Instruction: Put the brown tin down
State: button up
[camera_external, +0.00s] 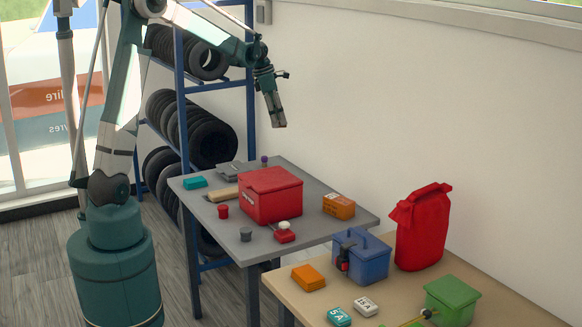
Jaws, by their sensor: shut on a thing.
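My gripper (278,121) hangs in the air above the back right of the grey table (330,222), pointing down and apart from everything on it. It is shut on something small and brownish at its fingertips. This fits the brown tin, but its shape is too small and too hidden by the fingers to make out. No other brown tin shows clearly on the tables.
The grey table holds a red box (270,195), an orange box (339,206), a teal box (195,183) and small red and grey pieces. A wooden table (290,299) in front holds a blue box (362,257), red canister (423,228) and green box (452,300). A tyre rack (180,100) stands behind.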

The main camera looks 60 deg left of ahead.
notch_tip(320, 180, down, 16)
jog(key=shift+f, duration=0.15)
jog(key=shift+w, duration=0.1)
jog(key=shift+f+b, duration=0.4)
jog(key=shift+f, duration=2.7)
jog(key=shift+f, duration=1.9)
jog(key=shift+f+b, duration=0.2)
jog(key=shift+b, duration=0.25)
jog(key=o, duration=0.9)
jog(key=shift+r, duration=0.15)
